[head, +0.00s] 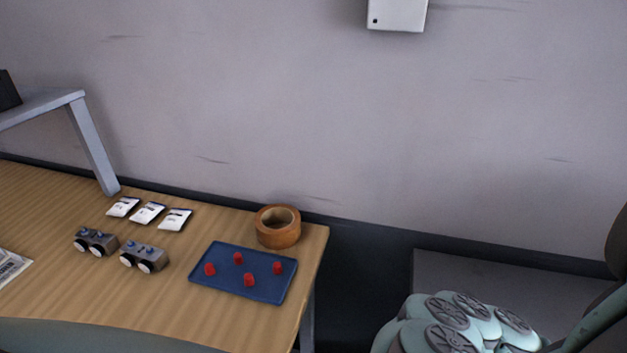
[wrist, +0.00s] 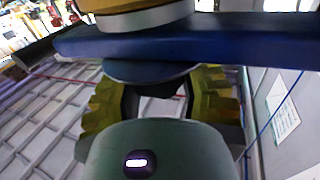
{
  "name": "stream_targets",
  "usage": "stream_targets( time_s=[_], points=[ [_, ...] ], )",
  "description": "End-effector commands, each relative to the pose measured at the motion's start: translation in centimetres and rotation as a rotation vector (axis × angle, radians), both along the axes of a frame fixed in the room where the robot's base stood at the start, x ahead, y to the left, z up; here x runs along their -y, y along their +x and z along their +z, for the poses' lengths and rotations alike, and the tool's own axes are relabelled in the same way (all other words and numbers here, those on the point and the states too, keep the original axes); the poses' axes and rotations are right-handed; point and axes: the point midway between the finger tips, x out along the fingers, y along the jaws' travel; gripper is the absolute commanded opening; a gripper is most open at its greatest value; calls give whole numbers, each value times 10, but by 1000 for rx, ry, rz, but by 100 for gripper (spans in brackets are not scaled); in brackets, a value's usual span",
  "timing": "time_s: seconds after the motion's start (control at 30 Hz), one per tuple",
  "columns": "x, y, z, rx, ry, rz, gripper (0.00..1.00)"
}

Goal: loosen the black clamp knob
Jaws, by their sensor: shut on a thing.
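In the wrist view a dark round part, which looks like the black clamp knob (wrist: 150,72), sits just below a blue bar (wrist: 225,38). My gripper (wrist: 162,88) has its yellow-olive fingers on both sides of this part and is shut on it from below. The contact is partly hidden behind the green gripper body in the foreground. Above the bar is a brass-coloured round body with a pale band (wrist: 140,18). The head view shows neither the knob nor my gripper.
In the head view a wooden table (head: 60,215) holds a blue tray (head: 225,287) with red caps (head: 249,279), a roll of brown tape (head: 278,238), two small grey gauge units (head: 143,256) and white packets (head: 147,213). A white box (head: 397,12) hangs on the wall.

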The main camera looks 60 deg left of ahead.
Motion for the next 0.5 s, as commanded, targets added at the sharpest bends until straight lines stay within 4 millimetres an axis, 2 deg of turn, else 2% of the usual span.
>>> stream_targets(
  time_s=[0.5],
  points=[
    [1,-1,0,-1,-3,162,8]
  ],
)
